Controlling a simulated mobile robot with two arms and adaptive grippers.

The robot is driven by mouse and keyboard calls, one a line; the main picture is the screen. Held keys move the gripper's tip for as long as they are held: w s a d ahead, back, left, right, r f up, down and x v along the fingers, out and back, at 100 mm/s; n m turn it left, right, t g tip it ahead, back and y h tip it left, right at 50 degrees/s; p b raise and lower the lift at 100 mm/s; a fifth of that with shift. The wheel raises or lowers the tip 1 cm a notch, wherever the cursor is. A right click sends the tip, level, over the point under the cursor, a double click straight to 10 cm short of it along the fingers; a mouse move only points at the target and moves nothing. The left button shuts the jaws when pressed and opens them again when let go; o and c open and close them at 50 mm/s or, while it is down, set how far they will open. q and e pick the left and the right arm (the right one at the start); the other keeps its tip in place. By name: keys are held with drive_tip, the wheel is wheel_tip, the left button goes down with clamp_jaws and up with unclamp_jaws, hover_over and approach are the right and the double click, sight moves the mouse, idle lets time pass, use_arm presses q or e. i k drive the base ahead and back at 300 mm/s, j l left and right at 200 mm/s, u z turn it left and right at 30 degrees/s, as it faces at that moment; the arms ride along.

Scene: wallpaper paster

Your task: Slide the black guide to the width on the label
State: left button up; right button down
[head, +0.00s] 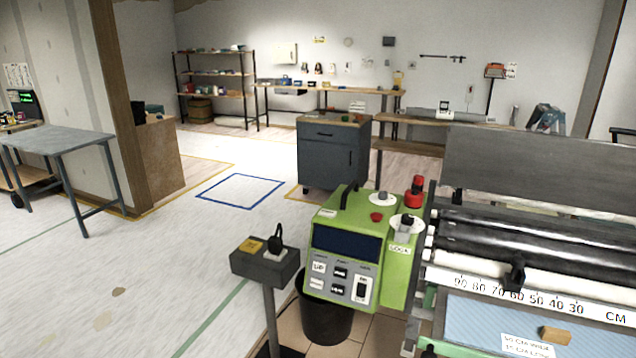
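The black guide (514,273) sits on the front rail of the pasting machine (487,145) at the right. It stands just above the white scale (597,312), which reads 90 down to 30 from left to right, with CM at its right end. A white label (524,347) lies on the light-blue panel below the scale. Its small print seems to read 50 CM wide; the lower line is blurred and cut by the frame edge. Neither of my grippers is in view.
A green control box (395,262) with buttons and a red-topped lamp (415,190) adjoins the machine's left end. A small wooden block (555,334) lies right of the label. A grey pedestal (264,264) and black bin (326,318) stand left. Open floor lies further left.

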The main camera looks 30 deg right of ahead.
sight(513, 281)
drive_tip(key=z, duration=2)
